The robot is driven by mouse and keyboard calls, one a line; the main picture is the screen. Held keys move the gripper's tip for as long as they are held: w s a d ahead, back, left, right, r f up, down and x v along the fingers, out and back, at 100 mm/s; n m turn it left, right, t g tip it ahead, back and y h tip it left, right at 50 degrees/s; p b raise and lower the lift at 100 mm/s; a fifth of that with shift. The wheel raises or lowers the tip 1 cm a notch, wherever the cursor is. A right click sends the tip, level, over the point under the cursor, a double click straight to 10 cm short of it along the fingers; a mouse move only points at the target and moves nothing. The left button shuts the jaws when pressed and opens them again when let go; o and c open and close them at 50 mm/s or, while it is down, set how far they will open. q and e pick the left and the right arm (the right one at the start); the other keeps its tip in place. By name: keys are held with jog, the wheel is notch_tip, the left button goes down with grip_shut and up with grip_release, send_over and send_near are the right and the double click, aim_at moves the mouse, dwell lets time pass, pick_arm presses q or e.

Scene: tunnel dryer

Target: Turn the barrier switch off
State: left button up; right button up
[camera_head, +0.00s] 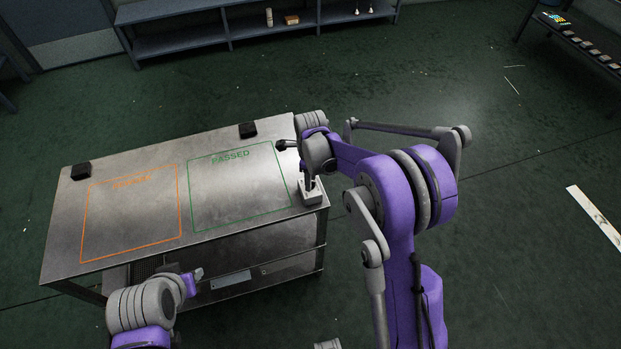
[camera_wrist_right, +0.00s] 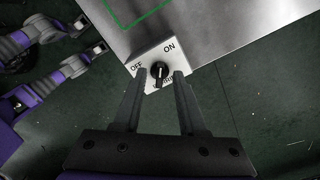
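The barrier switch is a small light-grey box (camera_head: 313,195) at the table's right edge. In the right wrist view its top face (camera_wrist_right: 150,57) reads OFF at left and ON at upper right, with a black rotary knob (camera_wrist_right: 159,72). I cannot tell for sure which label the knob points to. My right gripper (camera_wrist_right: 159,80) is open, its two fingers apart on either side of the knob in the picture; contact cannot be made out. In the head view the right gripper (camera_head: 309,182) is over the box. My left gripper (camera_head: 196,274) is by the table's front edge, away from the switch; its opening is unclear.
The metal table (camera_head: 70,225) has an orange-outlined area and a green one marked PASSED, both empty. Two black blocks (camera_head: 81,171) (camera_head: 248,130) sit at its back edge. A shelf (camera_head: 180,44) stands at the back. The floor right of the table is clear.

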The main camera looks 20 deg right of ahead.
grip_shut()
jog(key=shift+f+n+b, duration=0.1)
jog(key=shift+n+b, duration=0.65)
jog(key=shift+n, duration=0.65)
jog(key=n+b, duration=0.1)
jog(key=n, duration=0.2)
jog(key=shift+n, duration=0.3)
jog(key=n+b, duration=0.1)
jog(key=n, duration=0.2)
jog(key=shift+n+b, duration=0.3)
jog(key=shift+b, duration=0.05)
pick_arm(q)
notch_tip(320, 180, down, 7)
jog(key=s+b, duration=0.1)
jog(key=s, duration=0.1)
jog(key=shift+s+g, duration=0.2)
jog(key=shift+g, duration=0.1)
pick_arm(e)
jog(key=shift+n, duration=1.9)
jog(key=shift+o, duration=0.3)
grip_release()
